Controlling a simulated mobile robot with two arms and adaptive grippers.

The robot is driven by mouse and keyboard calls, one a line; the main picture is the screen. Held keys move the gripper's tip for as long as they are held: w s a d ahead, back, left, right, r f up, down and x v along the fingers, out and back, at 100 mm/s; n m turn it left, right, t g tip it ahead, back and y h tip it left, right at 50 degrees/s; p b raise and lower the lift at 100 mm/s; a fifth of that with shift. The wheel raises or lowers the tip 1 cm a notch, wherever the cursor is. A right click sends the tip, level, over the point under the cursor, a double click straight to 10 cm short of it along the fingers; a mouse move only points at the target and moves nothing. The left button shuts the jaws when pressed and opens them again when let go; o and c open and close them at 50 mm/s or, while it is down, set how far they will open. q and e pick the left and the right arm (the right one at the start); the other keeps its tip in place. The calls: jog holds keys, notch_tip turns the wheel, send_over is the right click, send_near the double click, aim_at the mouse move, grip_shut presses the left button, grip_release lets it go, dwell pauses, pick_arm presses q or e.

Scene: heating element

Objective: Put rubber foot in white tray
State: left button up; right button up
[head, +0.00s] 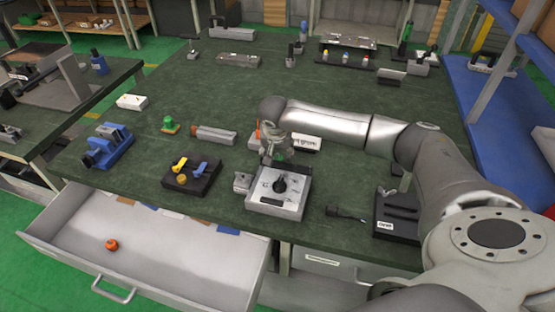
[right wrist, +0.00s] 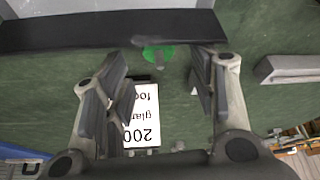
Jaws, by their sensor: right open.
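My right gripper (head: 278,156) is low over the middle of the bench, just behind a white-topped box with a black knob (head: 280,188). In the right wrist view the right gripper (right wrist: 160,82) is open, with nothing held between its fingers. A small round green piece (right wrist: 158,52) shows between and beyond the fingertips, partly under a dark bar. A white label (right wrist: 143,118) with upside-down print, including "200", lies below the fingers. I cannot tell which piece is the rubber foot, nor pick out the white tray with certainty. My left gripper is out of view.
An open drawer (head: 75,235) with an orange-red piece (head: 112,244) juts out at front left. A blue vise (head: 108,146), a black block with yellow and blue parts (head: 190,175) and a white box (head: 132,102) stand left. The bench's centre back is mostly clear.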

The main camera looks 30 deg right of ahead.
aim_at(277, 154)
jog(key=x, duration=0.4)
jog(key=shift+c, duration=0.3)
jog(key=c, duration=0.9)
jog(key=shift+c, duration=0.2)
jog(key=shift+r+p, duration=0.15)
jog(key=shift+p, duration=0.15)
